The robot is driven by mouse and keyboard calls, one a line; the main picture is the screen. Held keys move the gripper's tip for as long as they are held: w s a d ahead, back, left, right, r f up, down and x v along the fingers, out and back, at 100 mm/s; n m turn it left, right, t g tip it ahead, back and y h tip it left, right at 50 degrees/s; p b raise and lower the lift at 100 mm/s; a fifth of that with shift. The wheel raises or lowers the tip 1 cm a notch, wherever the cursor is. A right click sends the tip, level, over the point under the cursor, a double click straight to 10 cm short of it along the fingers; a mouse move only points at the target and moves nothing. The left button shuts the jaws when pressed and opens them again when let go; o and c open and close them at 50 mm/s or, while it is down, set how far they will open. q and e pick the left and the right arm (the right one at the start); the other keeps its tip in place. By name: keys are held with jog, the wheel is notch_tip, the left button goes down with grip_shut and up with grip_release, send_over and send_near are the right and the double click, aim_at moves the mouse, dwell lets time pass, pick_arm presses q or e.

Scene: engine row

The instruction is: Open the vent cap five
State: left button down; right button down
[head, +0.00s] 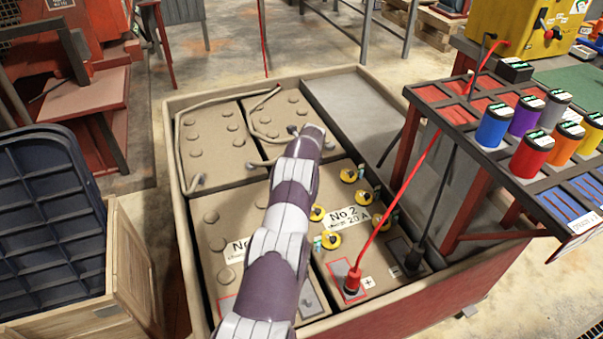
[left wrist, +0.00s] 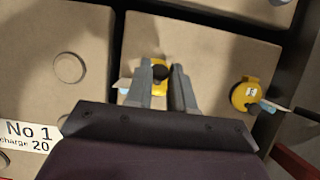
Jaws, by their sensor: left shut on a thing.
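In the left wrist view my left gripper (left wrist: 160,85) is shut on a yellow vent cap (left wrist: 158,62) with a dark knob, its fingers on either side. A pale tag (left wrist: 124,88) shows beside the left finger. Another yellow cap (left wrist: 245,95) with a small tag sits to the right, apart from the fingers. In the head view several yellow vent caps (head: 348,175) stand on the No 2 battery (head: 345,245); their numbers are too small to read. My left arm hides the left gripper and the held cap there. My right gripper is not in view.
A red lead (head: 352,280) and a black lead (head: 414,258) sit on the battery's front terminals. The No 1 battery (head: 225,235) has plain caps. A rack with coloured canisters (head: 532,153) stands at right, a wooden crate (head: 128,275) at left.

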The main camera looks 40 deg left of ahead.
pick_arm(q)
jog(key=shift+s+d+f, duration=0.1)
jog(key=shift+s+f, duration=0.05)
jog(key=c, duration=1)
grip_release()
jog(key=shift+r, duration=0.35)
jog(key=p+v, duration=0.4)
jog(key=v, duration=0.8)
jog(key=shift+s+d, duration=0.1)
jog(key=shift+d, duration=0.05)
